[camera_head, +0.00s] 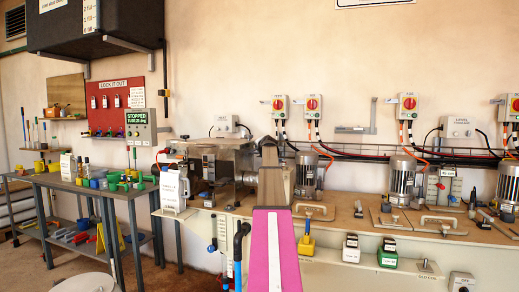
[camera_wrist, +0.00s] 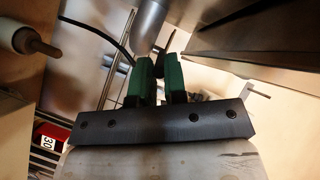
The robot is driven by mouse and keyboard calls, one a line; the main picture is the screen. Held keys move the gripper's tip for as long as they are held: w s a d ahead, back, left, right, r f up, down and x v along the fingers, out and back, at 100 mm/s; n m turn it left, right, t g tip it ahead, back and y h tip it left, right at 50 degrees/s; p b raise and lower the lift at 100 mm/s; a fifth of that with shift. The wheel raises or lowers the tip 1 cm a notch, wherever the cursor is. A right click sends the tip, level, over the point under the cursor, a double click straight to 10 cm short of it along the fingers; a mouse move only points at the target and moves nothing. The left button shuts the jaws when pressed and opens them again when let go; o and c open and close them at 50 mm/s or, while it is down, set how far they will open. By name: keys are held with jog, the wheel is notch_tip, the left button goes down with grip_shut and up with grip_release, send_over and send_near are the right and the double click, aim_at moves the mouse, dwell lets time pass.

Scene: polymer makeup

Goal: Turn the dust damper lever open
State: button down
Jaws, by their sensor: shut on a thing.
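In the wrist view my gripper (camera_wrist: 160,82) shows two green fingers close together, shut on a dark thin piece (camera_wrist: 158,69) between them. This piece may be the dust damper lever; most of it is hidden by the fingers. A grey metal pipe (camera_wrist: 149,26) stands just beyond the fingertips. In the head view my gripper is hidden behind my own arm, and I cannot pick out the lever there.
In the wrist view a black cable (camera_wrist: 92,28) runs left of the fingers, and a pale knob with a rod (camera_wrist: 30,40) is at upper left. In the head view a bench (camera_head: 365,230) carries motors (camera_head: 402,180) and a clear-covered machine (camera_head: 208,170) beside my arm.

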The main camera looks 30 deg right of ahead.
jog(key=c, duration=1.4)
grip_release()
jog(key=shift+c, duration=0.2)
jog(key=shift+d+y, duration=0.2)
jog(key=shift+y, duration=0.1)
